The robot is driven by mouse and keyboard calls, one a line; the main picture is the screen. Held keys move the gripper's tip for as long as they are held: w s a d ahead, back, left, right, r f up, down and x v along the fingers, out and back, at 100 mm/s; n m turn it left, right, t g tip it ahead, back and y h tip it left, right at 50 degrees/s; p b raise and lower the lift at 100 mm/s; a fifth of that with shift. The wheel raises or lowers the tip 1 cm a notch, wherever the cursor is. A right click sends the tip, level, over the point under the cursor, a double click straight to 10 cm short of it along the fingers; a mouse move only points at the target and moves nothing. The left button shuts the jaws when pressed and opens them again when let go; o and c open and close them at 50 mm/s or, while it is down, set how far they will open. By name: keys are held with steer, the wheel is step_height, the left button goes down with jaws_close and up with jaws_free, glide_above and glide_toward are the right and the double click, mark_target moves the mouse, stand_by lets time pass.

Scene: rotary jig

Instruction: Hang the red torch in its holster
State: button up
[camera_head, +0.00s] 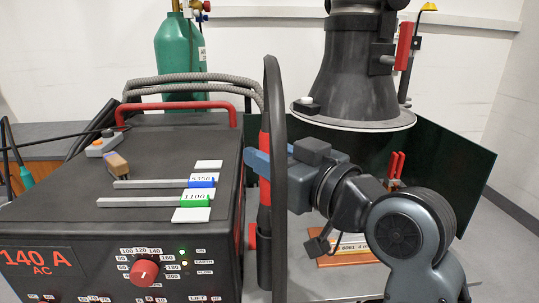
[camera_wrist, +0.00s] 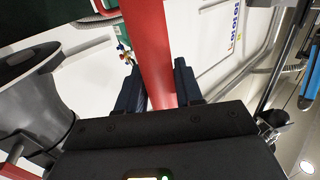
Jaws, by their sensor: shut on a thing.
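The red torch (camera_head: 264,192) is upright beside the right side of the welding machine, with a dark cable looping over its top. My gripper (camera_head: 258,163), with blue fingers, is shut on its upper part. In the wrist view the red torch (camera_wrist: 148,45) runs between my two dark blue fingers (camera_wrist: 158,88). A black tube (camera_head: 264,262), which looks like the holster, is directly below the torch near a red piece on the machine's side. The cable partly covers them, and I cannot tell whether the torch's lower end is inside the tube.
The welding machine (camera_head: 60,190) fills the left, with a grey remote (camera_head: 103,143) and sliding markers on top. A fume hood (camera_head: 354,85) hangs above my arm. A green gas cylinder (camera_head: 180,50) stands behind. A dark screen (camera_head: 460,165) and bench are at right.

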steer(key=shift+f+b, duration=0.5)
steer(key=shift+f, duration=0.1)
stand_by(0.4)
steer(key=o, duration=1.1)
steer(key=shift+f, duration=0.1)
steer(key=b+v, duration=0.1)
steer(key=v, duration=0.6)
steer(key=s+d+f+m+t+h, duration=0.1)
steer(key=s+d+f+m+h, duration=0.4)
steer(key=f, duration=0.4)
steer(key=s+d+f+m+h, duration=0.2)
steer(key=s+d+f, duration=0.2)
steer(key=s+f, duration=0.45)
steer(key=s+d+f+h, duration=0.1)
steer(key=s+d, duration=0.1)
steer(key=s, duration=0.5)
steer(key=s+d+f+h, duration=0.1)
steer(key=s+f, duration=0.1)
steer(key=s, duration=0.6)
steer(key=s+d+f+h, duration=0.1)
steer(key=s+d+f, duration=0.1)
steer(key=s, duration=0.6)
steer(key=shift+d+g+h, duration=0.3)
steer(key=shift+d+h, duration=0.05)
steer(key=shift+h, duration=0.05)
